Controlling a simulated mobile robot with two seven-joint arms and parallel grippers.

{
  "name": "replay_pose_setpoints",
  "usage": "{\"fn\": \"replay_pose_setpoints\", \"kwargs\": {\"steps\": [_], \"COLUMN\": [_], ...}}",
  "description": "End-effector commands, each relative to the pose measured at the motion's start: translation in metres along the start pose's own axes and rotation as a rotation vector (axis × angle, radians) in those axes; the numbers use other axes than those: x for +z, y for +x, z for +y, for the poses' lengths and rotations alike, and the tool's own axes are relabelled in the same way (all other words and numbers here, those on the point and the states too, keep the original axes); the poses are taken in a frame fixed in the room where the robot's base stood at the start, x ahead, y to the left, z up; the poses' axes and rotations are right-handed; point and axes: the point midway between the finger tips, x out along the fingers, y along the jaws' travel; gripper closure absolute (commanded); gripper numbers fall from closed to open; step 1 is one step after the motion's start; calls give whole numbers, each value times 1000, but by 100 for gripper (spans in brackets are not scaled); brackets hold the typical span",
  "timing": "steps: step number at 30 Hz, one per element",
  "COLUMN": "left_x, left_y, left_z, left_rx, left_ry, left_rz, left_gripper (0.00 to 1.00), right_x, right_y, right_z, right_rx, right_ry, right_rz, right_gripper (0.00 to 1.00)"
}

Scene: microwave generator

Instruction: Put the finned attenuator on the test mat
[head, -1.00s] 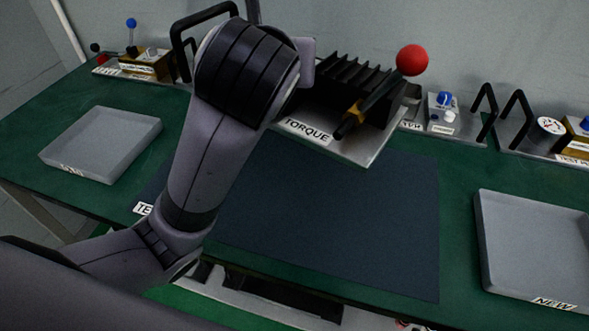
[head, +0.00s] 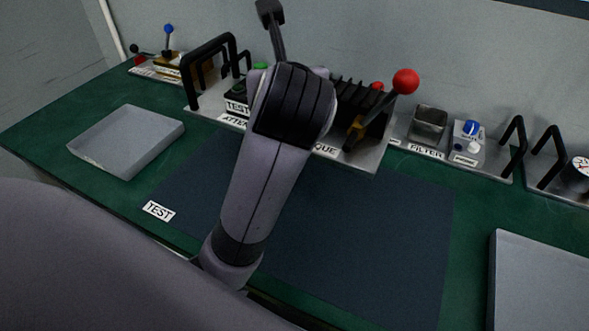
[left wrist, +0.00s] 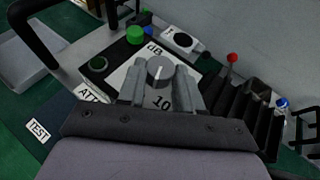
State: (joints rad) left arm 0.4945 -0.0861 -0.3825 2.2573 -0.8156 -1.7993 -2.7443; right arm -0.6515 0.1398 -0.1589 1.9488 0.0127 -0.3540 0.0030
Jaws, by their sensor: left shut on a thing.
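In the left wrist view, the finned attenuator (left wrist: 160,102) shows a white face marked dB and 10, with a grey dial (left wrist: 159,69). My left gripper (left wrist: 161,77) is shut on it, its two grey fingers on either side of the dial. I cannot tell whether the attenuator is clear of its stand. In the head view my left arm hides the gripper and most of the attenuator. The dark blue test mat (head: 350,240) lies on the green bench, labelled TEST, partly behind my arm. My right gripper is not in view.
Black handles (head: 210,62) rise at the back left. Grey trays lie at left (head: 125,140) and right (head: 540,285). The mat's visible top is bare.

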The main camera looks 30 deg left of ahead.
Motion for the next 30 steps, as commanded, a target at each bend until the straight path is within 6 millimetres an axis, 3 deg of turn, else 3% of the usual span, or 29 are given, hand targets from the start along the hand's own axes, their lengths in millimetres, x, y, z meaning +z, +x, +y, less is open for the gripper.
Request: {"fn": "replay_pose_setpoints", "kwargs": {"steps": [15, 25, 30], "left_x": [-98, -120, -143], "left_y": [41, 50, 60], "left_z": [0, 0, 1], "left_rx": [-2, -3, -2], "left_ry": [2, -1, 2], "left_rz": [-4, -5, -3], "left_gripper": [100, 100, 100], "right_x": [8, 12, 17], "right_y": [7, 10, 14], "right_z": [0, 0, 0], "right_rx": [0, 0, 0], "right_ry": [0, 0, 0], "right_rz": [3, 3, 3], "right_gripper": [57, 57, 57]}}
